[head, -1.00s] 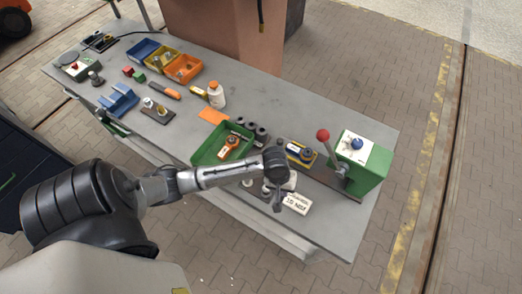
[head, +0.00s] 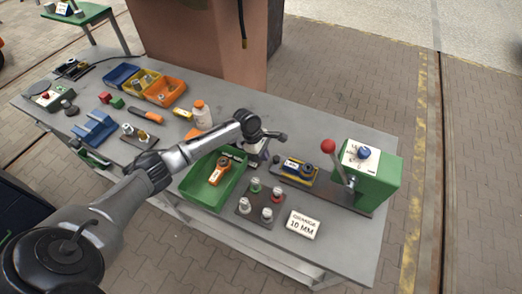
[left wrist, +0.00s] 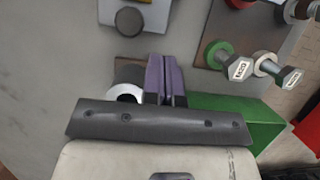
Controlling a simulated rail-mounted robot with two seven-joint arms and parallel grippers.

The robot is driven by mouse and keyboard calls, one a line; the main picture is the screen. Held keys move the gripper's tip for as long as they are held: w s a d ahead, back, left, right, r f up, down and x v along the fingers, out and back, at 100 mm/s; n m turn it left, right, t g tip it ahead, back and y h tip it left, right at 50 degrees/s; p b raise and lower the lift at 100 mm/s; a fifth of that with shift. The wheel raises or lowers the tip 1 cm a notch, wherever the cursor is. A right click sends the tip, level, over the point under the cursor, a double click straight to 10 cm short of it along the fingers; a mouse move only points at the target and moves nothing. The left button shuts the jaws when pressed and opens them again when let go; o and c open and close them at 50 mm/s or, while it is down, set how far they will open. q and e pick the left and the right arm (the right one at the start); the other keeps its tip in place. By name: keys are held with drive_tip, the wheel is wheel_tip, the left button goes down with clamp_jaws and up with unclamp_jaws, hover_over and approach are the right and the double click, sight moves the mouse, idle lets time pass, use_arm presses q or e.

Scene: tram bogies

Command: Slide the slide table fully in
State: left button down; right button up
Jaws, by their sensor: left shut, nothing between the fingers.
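A gap lies between carriage and press. A pale block with a round knob (left wrist: 130,20) at the top edge there may be part of the carriage; I cannot tell. My right gripper is out of view.
A green tray (head: 196,198) with an orange tool stands left of the gripper. A plate (head: 258,216) with several bolts and an "ORANGE 10 MM" sign (head: 303,225) lie in front. Blue, yellow and orange bins stand farther back left. The bench's right front corner is clear.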

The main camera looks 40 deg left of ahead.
sight(280, 173)
use_arm(q)
drive_tip(key=x, duration=0.5)
drive_tip(key=d, duration=0.1)
drive_tip(key=w+d, duration=0.1)
drive_tip(key=shift+d+r, duration=0.1)
drive_tip(key=shift+d, duration=0.2)
drive_tip(key=shift+w+d, duration=0.1)
drive_tip(key=shift+d, duration=0.4)
